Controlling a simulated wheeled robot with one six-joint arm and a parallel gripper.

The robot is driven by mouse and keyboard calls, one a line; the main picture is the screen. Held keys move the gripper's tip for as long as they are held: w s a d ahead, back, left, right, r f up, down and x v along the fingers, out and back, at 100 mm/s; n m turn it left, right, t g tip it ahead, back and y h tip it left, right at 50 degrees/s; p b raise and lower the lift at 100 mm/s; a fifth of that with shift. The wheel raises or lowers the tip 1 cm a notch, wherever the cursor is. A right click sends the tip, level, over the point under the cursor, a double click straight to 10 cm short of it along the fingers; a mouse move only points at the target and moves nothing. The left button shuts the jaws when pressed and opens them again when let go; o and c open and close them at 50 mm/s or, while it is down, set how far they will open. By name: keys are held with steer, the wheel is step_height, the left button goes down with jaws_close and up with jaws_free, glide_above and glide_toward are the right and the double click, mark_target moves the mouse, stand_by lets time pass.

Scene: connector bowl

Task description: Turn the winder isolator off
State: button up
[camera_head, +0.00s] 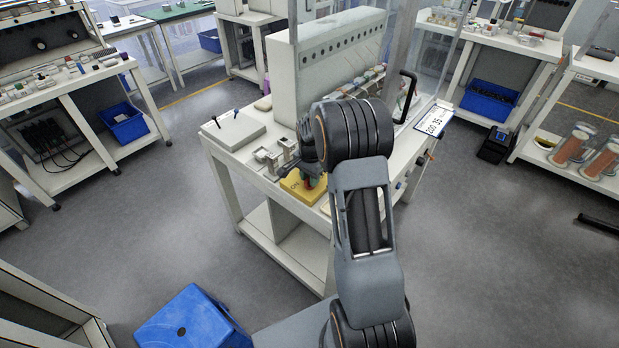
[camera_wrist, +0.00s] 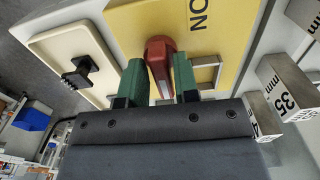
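The handle's length runs up and down in that view. In the head view the yellow plate (camera_head: 296,191) lies at the near edge of the white bench, partly hidden by my arm. My gripper (camera_wrist: 160,78) has its two green fingertips on either side of the red handle, very close to it. I cannot tell whether both fingers press on it. The gripper also shows in the head view (camera_head: 312,181), mostly covered by my wrist.
A cream plate with a black switch (camera_wrist: 80,72) sits beside the yellow one. Metal blocks marked with numbers (camera_wrist: 285,92) stand on the other side. The bench (camera_head: 238,173) carries a tall grey machine housing (camera_head: 325,62). A blue stool (camera_head: 190,318) stands on the floor.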

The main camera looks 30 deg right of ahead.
steer(key=shift+o, duration=1.2)
steer(key=shift+r, duration=0.1)
step_height(320, 180, up, 14)
steer(key=shift+f, duration=0.2)
steer(key=s+a+n+t, duration=0.1)
steer(key=s+a+n, duration=0.3)
steer(key=s, duration=0.3)
steer(key=s+a+r+n+t, duration=0.1)
steer(key=s+a+n, duration=0.2)
steer(key=s+n, duration=0.2)
steer(key=s+a+n+t, duration=0.1)
steer(key=s+a+n, duration=0.3)
steer(key=s, duration=0.5)
steer(key=shift+s+a+r+n+t, duration=0.25)
steer(key=shift+s+a+n+t, duration=0.05)
steer(key=shift+s+a, duration=0.1)
